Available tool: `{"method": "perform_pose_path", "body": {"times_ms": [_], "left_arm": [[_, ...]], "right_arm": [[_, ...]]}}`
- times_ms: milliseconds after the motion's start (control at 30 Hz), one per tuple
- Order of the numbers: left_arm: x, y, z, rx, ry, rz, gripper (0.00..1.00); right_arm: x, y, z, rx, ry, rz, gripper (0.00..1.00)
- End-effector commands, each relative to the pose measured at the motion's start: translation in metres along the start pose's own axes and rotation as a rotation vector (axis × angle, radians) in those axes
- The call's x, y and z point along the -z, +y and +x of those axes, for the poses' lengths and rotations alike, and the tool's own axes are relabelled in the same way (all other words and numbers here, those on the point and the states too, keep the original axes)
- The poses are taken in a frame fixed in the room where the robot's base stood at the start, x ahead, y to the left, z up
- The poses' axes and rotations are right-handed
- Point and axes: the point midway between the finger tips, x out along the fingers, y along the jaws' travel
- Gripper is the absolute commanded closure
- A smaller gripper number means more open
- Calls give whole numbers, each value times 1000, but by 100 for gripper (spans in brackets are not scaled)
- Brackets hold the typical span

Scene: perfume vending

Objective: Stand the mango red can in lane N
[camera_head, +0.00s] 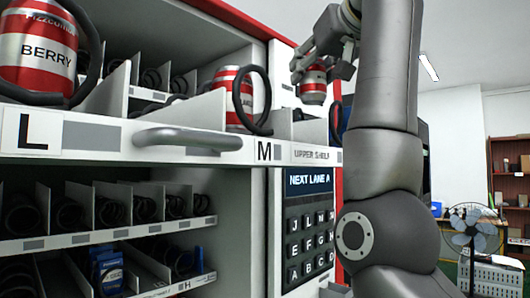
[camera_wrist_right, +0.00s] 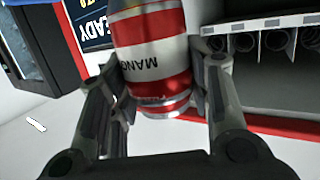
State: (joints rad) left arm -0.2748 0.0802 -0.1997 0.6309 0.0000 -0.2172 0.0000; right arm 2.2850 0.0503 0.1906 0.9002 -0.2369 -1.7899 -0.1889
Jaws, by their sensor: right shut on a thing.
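My right gripper (camera_head: 314,72) is shut on the mango red can (camera_head: 313,90), a red can with white bands. It holds the can above the right end of the upper shelf, beyond the M label. In the right wrist view the can (camera_wrist_right: 152,52) shows the letters "MANG" upside down, with the fingers of the right gripper (camera_wrist_right: 157,80) on both sides of it. No label N is readable; the shelf's far right part is partly hidden behind my right arm. My left gripper is not in view.
A berry can (camera_head: 38,50) stands in lane L, and another red can (camera_head: 229,90) stands behind the black coil at lane M. A grey handle (camera_head: 185,139) sticks out from the shelf front. The keypad panel (camera_head: 308,225) is below.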

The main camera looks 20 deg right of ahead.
Motion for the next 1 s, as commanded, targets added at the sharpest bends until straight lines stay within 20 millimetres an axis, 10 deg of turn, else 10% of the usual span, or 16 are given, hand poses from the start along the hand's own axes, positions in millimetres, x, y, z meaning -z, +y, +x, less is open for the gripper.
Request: {"method": "perform_pose_path", "body": {"times_ms": [433,1000], "left_arm": [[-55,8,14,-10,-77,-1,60],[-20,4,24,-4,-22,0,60]], "right_arm": [[-53,0,11,0,2,0,82],[-94,0,19,0,2,-1,82]]}}
